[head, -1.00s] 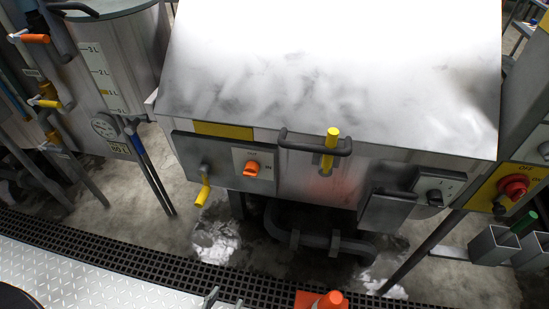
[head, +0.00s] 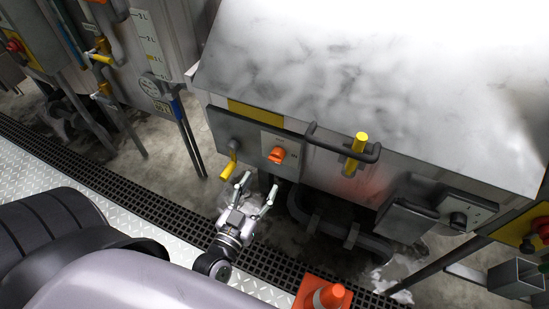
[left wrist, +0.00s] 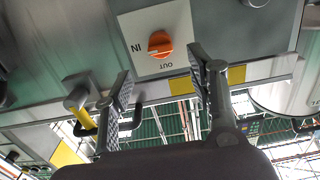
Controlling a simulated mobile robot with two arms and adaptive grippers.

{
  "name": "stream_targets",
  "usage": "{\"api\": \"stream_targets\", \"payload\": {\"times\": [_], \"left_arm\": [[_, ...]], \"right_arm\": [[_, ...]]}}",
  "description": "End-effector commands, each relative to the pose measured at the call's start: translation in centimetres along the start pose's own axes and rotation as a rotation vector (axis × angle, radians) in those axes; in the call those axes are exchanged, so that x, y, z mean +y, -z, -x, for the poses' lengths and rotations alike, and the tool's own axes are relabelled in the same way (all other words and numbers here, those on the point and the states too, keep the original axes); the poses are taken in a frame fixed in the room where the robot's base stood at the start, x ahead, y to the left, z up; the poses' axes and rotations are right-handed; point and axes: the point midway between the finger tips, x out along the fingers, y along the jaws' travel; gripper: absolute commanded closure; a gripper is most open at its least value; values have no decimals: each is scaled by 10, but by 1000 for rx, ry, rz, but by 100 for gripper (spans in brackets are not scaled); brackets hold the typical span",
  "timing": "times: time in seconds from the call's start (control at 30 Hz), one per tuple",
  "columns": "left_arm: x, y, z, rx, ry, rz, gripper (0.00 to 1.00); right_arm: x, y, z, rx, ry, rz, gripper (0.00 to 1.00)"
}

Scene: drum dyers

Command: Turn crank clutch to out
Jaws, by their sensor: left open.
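The crank clutch is an orange knob (head: 278,155) on a pale label plate on the front of the metal machine. In the left wrist view the knob (left wrist: 160,43) shows close up, with the words IN and OUT upside down beside it. Its ridge lies roughly level, along the IN side. My left gripper (head: 257,187) is open and empty, in front of and below the knob in the head view. In the left wrist view its two fingers (left wrist: 162,70) stand apart, with the knob beyond them and between them. My right gripper is not in view.
A yellow crank handle (head: 231,163) hangs left of the knob, close to my left gripper. An orange cone (head: 327,293) stands on the floor below. A steel drum stands at the left.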

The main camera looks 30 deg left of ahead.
Motion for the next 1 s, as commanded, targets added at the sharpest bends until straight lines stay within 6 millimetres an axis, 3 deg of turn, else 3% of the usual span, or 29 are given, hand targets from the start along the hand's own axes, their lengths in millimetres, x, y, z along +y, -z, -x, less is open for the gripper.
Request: {"api": "stream_targets", "payload": {"times": [0.2, 0.4, 0.6, 0.87, 1.0], "left_arm": [[0, 3, -48, 3, 1, 1, 48], [0, 1, -80, 1, 0, 0, 48], [0, 0, -93, -1, -1, 0, 48], [0, 0, -95, -1, -1, 1, 48], [0, 0, -95, -1, 0, 1, 56]], "right_arm": [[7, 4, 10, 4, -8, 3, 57], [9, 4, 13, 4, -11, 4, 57], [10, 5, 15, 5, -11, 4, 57], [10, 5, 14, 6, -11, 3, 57], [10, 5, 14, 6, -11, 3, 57]]}}
